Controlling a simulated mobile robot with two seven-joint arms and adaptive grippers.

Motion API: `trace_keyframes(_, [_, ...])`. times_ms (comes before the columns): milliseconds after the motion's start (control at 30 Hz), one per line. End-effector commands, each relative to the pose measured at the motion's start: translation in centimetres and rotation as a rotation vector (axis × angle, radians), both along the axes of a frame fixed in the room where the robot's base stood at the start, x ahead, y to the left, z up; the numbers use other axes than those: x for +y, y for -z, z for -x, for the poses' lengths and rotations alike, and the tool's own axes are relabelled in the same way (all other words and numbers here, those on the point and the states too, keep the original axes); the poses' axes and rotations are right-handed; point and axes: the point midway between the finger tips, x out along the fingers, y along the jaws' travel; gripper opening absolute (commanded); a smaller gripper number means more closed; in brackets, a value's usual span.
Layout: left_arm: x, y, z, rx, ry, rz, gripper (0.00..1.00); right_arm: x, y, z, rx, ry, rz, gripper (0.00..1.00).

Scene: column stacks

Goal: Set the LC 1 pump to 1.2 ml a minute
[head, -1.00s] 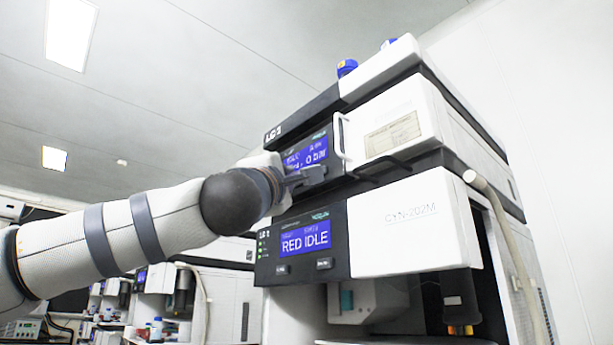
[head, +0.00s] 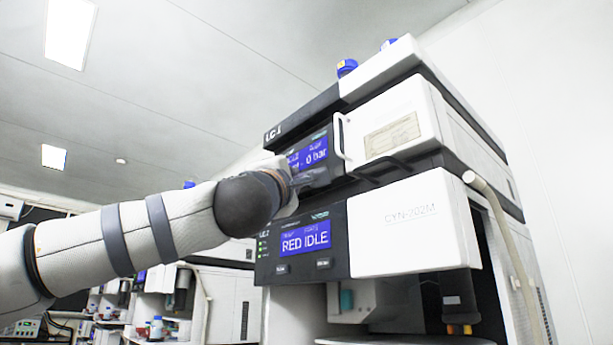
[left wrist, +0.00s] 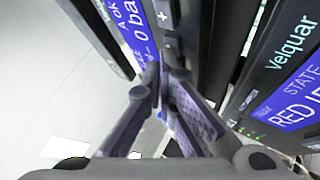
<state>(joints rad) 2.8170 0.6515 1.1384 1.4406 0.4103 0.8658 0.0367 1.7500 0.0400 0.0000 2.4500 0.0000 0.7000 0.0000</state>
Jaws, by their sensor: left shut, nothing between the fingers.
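The upper pump module of the instrument stack has a dark front panel with a small blue screen (head: 307,157) that reads "0 bar" in its visible part. Its label at the top left starts with "LC"; the number is hard to read. My left gripper (head: 316,180) is shut and empty, just below that screen and partly covering the panel. In the left wrist view, the shut fingertips (left wrist: 170,52) are close to a key marked "+" (left wrist: 164,17), beside the screen (left wrist: 133,25). I cannot tell whether they touch the panel. My right gripper is not in view.
Below is another module with a blue screen (head: 305,239) reading "RED IDLE" and two dark keys under it. A white handle (head: 343,137) stands out right of the upper panel. Blue caps (head: 347,67) sit on top. A shelf with bottles (head: 157,325) is behind, lower left.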

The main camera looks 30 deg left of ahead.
Motion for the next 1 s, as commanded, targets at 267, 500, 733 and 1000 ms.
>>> trace_keyframes(267, [-0.1,0.0,-0.3,0.0,0.0,0.0,0.0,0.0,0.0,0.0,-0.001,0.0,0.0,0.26])
trace_keyframes(500, [-0.1,0.0,-0.3,0.0,0.001,-0.001,0.0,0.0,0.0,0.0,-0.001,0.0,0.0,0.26])
trace_keyframes(733, [0.2,0.0,0.5,-0.001,0.0,0.0,0.0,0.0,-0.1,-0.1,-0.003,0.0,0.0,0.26])
trace_keyframes(1000, [0.5,0.1,1.2,0.001,0.0,-0.001,0.0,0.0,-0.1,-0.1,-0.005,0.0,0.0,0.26])
